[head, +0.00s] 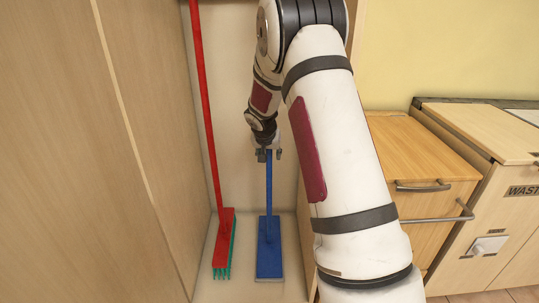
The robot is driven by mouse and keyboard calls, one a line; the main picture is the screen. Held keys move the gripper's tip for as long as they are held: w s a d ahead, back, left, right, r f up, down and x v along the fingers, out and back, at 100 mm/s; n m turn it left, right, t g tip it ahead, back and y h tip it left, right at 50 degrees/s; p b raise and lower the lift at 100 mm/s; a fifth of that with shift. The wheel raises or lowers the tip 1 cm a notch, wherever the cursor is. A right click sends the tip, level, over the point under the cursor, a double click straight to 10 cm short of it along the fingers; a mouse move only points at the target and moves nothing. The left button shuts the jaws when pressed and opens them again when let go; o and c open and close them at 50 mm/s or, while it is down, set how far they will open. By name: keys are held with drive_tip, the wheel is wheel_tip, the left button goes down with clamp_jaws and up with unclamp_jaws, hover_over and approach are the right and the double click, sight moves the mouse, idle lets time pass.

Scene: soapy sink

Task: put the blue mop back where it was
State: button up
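The blue mop (269,245) stands upright in the narrow tall recess, its flat blue head down at the recess floor. I cannot tell for certain whether the head rests on the floor. Its blue handle (269,185) rises to my gripper (268,155), whose fingers are on both sides of the handle near its visible top. Any part of the handle above the gripper is hidden by my arm. The small view does not show clearly whether the fingers press on the handle.
A red broom (222,240) with green bristles stands left of the mop, its long red handle leaning up-left. A wooden panel (150,150) bounds the recess on the left. Wooden drawers (425,165) with metal handles and a cabinet marked WASTE (500,215) stand on the right.

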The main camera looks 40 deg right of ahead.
drive_tip(key=s+a+r+p, duration=0.1)
drive_tip(key=s+a+r, duration=0.3)
drive_tip(key=s+r, duration=0.15)
drive_tip(key=s+a+r+n+p, duration=0.1)
drive_tip(key=s+a+r+p, duration=0.2)
drive_tip(key=r, duration=0.4)
drive_tip(key=s+a+r, duration=0.4)
drive_tip(key=s+r, duration=0.2)
drive_tip(key=s+a+r+n+g+y, duration=0.1)
drive_tip(key=s+a, duration=0.4)
drive_tip(key=s, duration=0.6)
drive_tip(key=s+a+n+g+y, duration=0.1)
drive_tip(key=s+a+n, duration=0.3)
drive_tip(key=s, duration=0.8)
drive_tip(key=s+a+r+n+g+y, duration=0.1)
drive_tip(key=s+a+n+g+y, duration=0.1)
drive_tip(key=s+a, duration=0.6)
drive_tip(key=s+n, duration=0.1)
drive_tip(key=s, duration=0.2)
drive_tip(key=shift+s+r+y, duration=0.3)
drive_tip(key=shift+s+r, duration=0.05)
drive_tip(key=shift+s, duration=0.05)
